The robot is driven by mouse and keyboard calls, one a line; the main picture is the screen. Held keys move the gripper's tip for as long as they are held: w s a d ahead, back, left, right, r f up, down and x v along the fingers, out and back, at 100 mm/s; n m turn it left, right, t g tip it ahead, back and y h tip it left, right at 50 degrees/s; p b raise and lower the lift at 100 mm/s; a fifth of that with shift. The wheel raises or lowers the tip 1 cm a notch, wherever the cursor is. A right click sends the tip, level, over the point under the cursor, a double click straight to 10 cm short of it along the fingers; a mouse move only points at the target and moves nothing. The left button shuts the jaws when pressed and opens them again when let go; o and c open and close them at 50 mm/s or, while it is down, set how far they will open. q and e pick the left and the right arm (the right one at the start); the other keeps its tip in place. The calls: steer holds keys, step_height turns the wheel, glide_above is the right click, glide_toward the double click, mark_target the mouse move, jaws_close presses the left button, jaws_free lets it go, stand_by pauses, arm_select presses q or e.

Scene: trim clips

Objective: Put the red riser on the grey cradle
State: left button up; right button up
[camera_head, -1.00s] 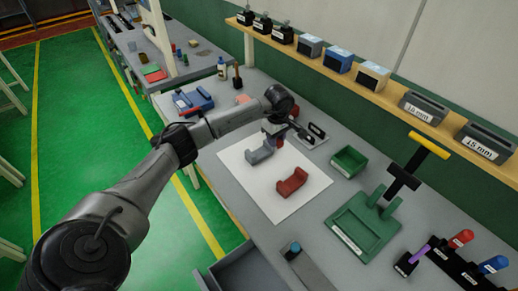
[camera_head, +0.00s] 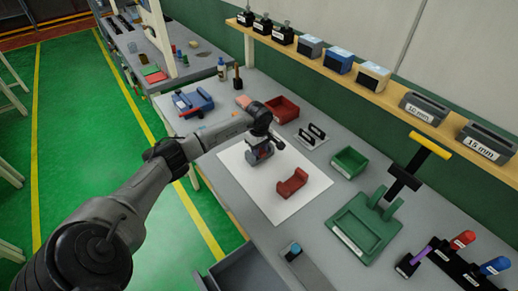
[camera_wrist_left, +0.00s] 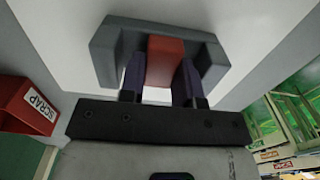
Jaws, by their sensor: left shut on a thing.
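My left gripper (camera_wrist_left: 160,82) is shut on the red riser (camera_wrist_left: 166,58), a small red block between its two dark fingers in the left wrist view. The grey cradle (camera_wrist_left: 118,50) shows around the riser there, with an upright part on each side. In the head view my left gripper (camera_head: 263,147) is over the grey cradle (camera_head: 254,157), which lies on a white sheet (camera_head: 238,168) and is partly covered by the gripper. I cannot tell whether the riser touches the cradle. My right gripper is not in view.
A red cradle (camera_head: 292,183) lies on the sheet nearby. A red bin (camera_head: 283,109), a black-and-white rack (camera_head: 314,134) and a green bin (camera_head: 349,161) stand behind. A green fixture (camera_head: 367,226) is to the right. The sheet's front part is clear.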

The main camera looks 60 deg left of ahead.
arm_select(q)
steer(key=shift+a+f, duration=0.1)
steer(key=o, duration=0.6)
step_height(320, 180, up, 12)
steer(key=shift+r+p, duration=0.15)
steer(key=shift+p, duration=0.2)
stand_by(0.5)
